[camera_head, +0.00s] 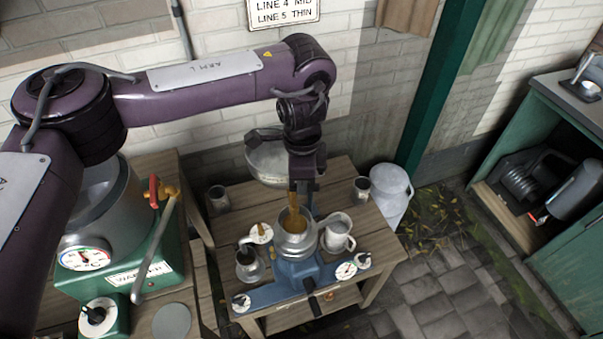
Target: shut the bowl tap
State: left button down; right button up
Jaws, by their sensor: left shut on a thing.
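A wide metal bowl (266,163) stands above the blue hand-cranked machine (290,275), partly hidden behind my left wrist. My left gripper (304,187) points down at the front of the bowl and is shut on the bowl tap, which its fingers mostly hide. A tan, upright streak or piece (294,208) shows just below the fingers, over the round metal top (295,237) of the machine. I cannot tell whether it is liquid or a solid part. My right gripper is not in view.
Metal jugs (338,232) (250,266) flank the machine on the wooden table. Two small tins (219,199) (362,188) stand farther back. A green warmer (150,265) with a red-handled tap (155,192) is at left. A milk can (389,193) stands behind right. The paved floor at right is open.

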pick_arm(q)
jog(key=shift+w+r+n+p, duration=0.1)
jog(key=shift+w+n+p, duration=0.1)
jog(key=shift+n+p, duration=0.55)
jog(key=shift+w+r+n+p, duration=0.15)
jog(key=shift+n+p, duration=0.3)
jog(key=shift+n, duration=0.6)
jog(key=shift+f, duration=0.15)
jog(key=shift+w, duration=0.1)
jog(key=c, duration=1.5)
grip_release()
jog(key=shift+o, duration=0.2)
notch_tip(320, 180, up, 8)
jog(key=shift+f+b, duration=0.15)
jog(key=shift+b, duration=0.2)
